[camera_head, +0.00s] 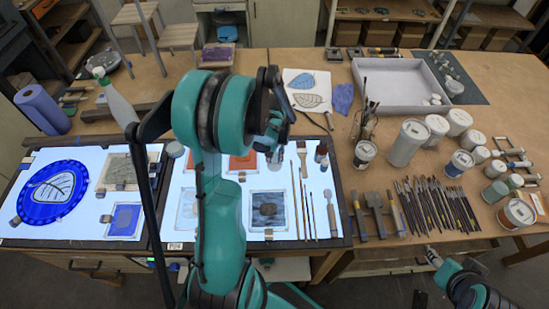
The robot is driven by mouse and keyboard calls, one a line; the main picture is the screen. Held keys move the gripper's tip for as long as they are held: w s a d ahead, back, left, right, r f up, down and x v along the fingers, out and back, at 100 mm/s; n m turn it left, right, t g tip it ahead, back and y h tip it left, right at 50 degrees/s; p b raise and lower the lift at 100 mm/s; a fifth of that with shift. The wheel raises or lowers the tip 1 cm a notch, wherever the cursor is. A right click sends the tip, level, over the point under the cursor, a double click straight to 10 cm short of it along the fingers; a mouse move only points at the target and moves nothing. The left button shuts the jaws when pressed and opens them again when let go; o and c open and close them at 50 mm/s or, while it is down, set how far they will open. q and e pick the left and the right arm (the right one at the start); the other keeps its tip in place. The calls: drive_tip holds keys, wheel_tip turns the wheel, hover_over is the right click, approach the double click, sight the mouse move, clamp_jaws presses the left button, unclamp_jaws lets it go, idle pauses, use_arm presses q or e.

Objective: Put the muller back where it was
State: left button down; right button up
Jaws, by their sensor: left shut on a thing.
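My left arm rises through the middle of the head view, and its gripper (274,140) is over the far edge of the right light panel. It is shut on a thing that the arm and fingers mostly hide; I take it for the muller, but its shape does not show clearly. A dark square plate (268,222) with a darker round patch lies on the lit panel nearer me. My right gripper (430,254) is low at the right, past the table's front edge; I cannot tell its opening.
Several brushes (437,208) lie right of the panel, with white jars (408,143) behind them. A grey tray (360,75) stands at the back. A blue round leaf piece (52,191) lies on the left panel. A spray bottle (118,100) stands left of my arm.

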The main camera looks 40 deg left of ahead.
use_arm(q)
drive_tip(key=shift+f+b, duration=0.35)
drive_tip(key=shift+b, duration=0.05)
idle(0.7)
drive_tip(key=c, duration=1.3)
unclamp_jaws()
drive_tip(key=shift+r, duration=0.1)
wheel_tip(320, 180, up, 12)
drive_tip(key=shift+f, duration=0.1)
drive_tip(key=shift+d, duration=0.1)
drive_tip(key=shift+s+d+f+b, duration=0.1)
drive_tip(key=shift+d+b, duration=0.2)
drive_tip(key=shift+d, duration=0.05)
drive_tip(key=s+d+f+m+t+b, duration=0.2)
drive_tip(key=d+f+b, duration=0.1)
drive_tip(key=d, duration=0.3)
drive_tip(key=s+d+f+m+t+b, duration=0.2)
drive_tip(key=s+d+f+m+b, duration=0.1)
drive_tip(key=d+b, duration=0.2)
drive_tip(key=s+d+f+m+t+b, duration=0.3)
drive_tip(key=d+b, duration=0.1)
drive_tip(key=d, duration=0.3)
drive_tip(key=shift+b, duration=0.4)
